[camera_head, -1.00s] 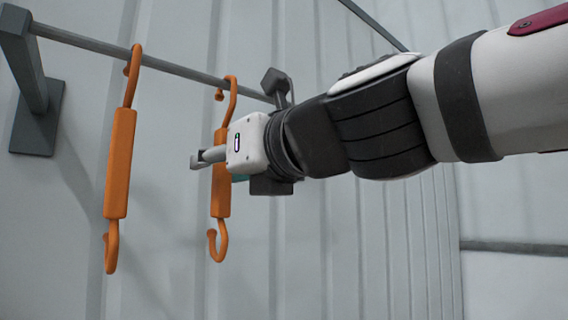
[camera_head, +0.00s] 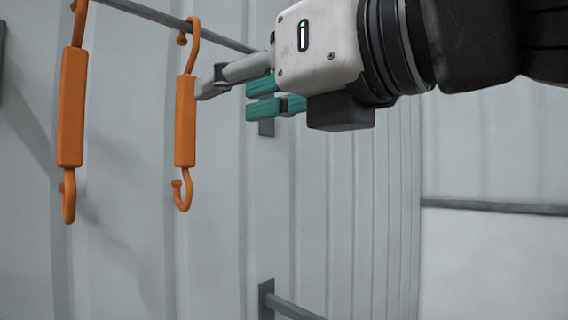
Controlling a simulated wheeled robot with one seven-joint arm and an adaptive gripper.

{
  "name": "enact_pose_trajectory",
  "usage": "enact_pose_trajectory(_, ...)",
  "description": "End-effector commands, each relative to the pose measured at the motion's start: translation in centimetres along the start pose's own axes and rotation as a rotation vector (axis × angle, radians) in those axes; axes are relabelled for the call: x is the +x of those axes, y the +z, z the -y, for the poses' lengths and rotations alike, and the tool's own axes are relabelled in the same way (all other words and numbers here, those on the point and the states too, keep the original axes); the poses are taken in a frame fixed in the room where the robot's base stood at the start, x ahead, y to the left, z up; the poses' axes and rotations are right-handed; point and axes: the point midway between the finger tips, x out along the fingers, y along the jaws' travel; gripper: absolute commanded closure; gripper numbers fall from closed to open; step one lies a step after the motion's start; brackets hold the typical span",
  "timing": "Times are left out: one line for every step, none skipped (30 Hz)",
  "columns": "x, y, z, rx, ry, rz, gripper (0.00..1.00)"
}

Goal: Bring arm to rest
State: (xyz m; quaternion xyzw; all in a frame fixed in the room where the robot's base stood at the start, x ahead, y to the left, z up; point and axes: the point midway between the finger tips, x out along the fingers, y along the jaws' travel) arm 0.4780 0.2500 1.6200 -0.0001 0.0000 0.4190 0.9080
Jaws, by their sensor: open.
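My gripper (camera_head: 240,90) is at the upper middle of the head view, pointing left, with a grey finger part and teal pads. It is open, and no object shows between its fingers. My arm runs from it to the upper right. An orange hook (camera_head: 185,120) hangs just left of the fingertips. In the picture the grey fingertip reaches close to its right edge; I cannot tell whether they touch. A second orange hook (camera_head: 70,105) hangs further left, apart from the gripper. Its top is near the upper edge of the view.
Both hooks hang from a grey rail (camera_head: 150,14) crossing the upper left. A second grey bar (camera_head: 290,307) on a wall plate sticks out at the bottom. The ribbed wall (camera_head: 330,200) stands behind. The space below my gripper looks clear.

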Motion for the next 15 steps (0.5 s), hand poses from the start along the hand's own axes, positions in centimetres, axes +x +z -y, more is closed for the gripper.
enact_pose_trajectory(0.0, 0.0, 0.0, 0.0, 0.0, 0.0, 0.59)
enact_pose_trajectory(0.0, 0.0, 0.0, 0.0, 0.0, 0.0, 0.59)
enact_pose_trajectory(0.0, 0.0, 0.0, 0.003, -0.001, 0.0, 0.59)
enact_pose_trajectory(0.0, 0.0, 0.1, 0.009, -0.004, 0.002, 0.59)
enact_pose_trajectory(0.0, 0.0, 0.3, 0.023, -0.01, 0.006, 0.59)
enact_pose_trajectory(0.0, 0.1, 0.7, 0.052, -0.022, 0.015, 0.59)
enact_pose_trajectory(-0.1, 0.1, 1.1, 0.085, -0.036, 0.025, 0.59)
enact_pose_trajectory(-0.1, 0.2, 1.7, 0.128, -0.056, 0.039, 0.59)
enact_pose_trajectory(-0.3, 0.2, 2.7, 0.201, -0.086, 0.061, 0.59)
enact_pose_trajectory(-0.4, 0.2, 3.6, 0.267, -0.115, 0.081, 0.59)
enact_pose_trajectory(-0.6, 0.1, 4.7, 0.342, -0.147, 0.104, 0.59)
enact_pose_trajectory(-1.0, -0.1, 6.3, 0.45, -0.198, 0.139, 0.59)
enact_pose_trajectory(-1.4, -0.4, 7.6, 0.536, -0.237, 0.168, 0.59)
enact_pose_trajectory(-1.9, -0.8, 8.9, 0.623, -0.279, 0.198, 0.59)
enact_pose_trajectory(-2.6, -1.5, 10.7, 0.739, -0.335, 0.238, 0.59)
